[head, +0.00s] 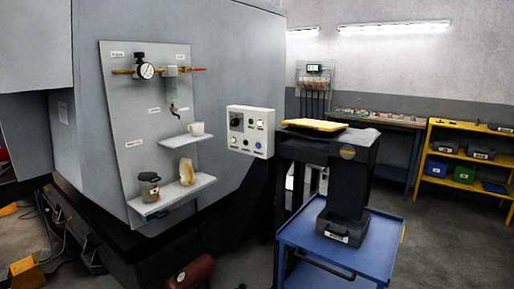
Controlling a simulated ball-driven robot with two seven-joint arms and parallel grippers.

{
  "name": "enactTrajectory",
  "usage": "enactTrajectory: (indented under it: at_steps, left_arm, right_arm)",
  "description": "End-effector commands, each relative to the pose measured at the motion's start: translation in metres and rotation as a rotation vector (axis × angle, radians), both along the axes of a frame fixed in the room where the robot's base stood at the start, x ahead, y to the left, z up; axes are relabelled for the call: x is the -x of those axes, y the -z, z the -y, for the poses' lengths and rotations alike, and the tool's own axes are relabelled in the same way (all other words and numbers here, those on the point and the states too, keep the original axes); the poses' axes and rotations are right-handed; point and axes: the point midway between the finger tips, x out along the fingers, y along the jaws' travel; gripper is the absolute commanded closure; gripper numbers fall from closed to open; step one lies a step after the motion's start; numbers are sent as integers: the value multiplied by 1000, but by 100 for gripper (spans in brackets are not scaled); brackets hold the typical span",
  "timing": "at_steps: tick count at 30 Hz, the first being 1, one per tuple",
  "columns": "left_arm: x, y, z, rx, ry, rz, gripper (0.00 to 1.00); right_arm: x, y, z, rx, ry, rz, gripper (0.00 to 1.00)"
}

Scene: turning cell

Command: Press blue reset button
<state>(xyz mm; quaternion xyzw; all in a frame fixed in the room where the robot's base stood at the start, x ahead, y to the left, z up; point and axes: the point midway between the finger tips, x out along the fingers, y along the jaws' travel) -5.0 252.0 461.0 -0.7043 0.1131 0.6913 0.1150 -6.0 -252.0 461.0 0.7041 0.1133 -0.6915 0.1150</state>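A pale control box (250,115) is mounted near the right edge of the grey machine, in the middle of the head view. Its face has a dark round knob (236,122) at upper left and a small lit indicator at upper right. Several small buttons sit in its lower row. A small bluish button (257,145) is at the lower right; the labels are too small to read. Nothing stands in front of the box's face. Neither of my grippers is in view.
A panel (118,88) with a gauge (146,71) and two shelves, holding a cup (196,128) and a jar (149,187), is left of the box. A blue cart (340,245) stands at lower right. A red cylinder (190,272) lies on the floor. Floor at far right is clear.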

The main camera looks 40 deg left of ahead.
Motion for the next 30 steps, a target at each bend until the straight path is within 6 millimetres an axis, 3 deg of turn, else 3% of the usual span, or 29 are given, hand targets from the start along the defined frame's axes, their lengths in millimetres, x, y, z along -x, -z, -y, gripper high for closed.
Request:
enactTrajectory:
  at_steps: [1,3,4,30]
  left_arm:
    - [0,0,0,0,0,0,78]
    - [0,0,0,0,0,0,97]
    - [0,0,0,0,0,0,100]
    - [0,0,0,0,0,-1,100]
  right_arm:
    - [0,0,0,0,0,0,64]
    - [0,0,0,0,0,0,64]
    - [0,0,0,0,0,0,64]
    - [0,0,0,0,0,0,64]
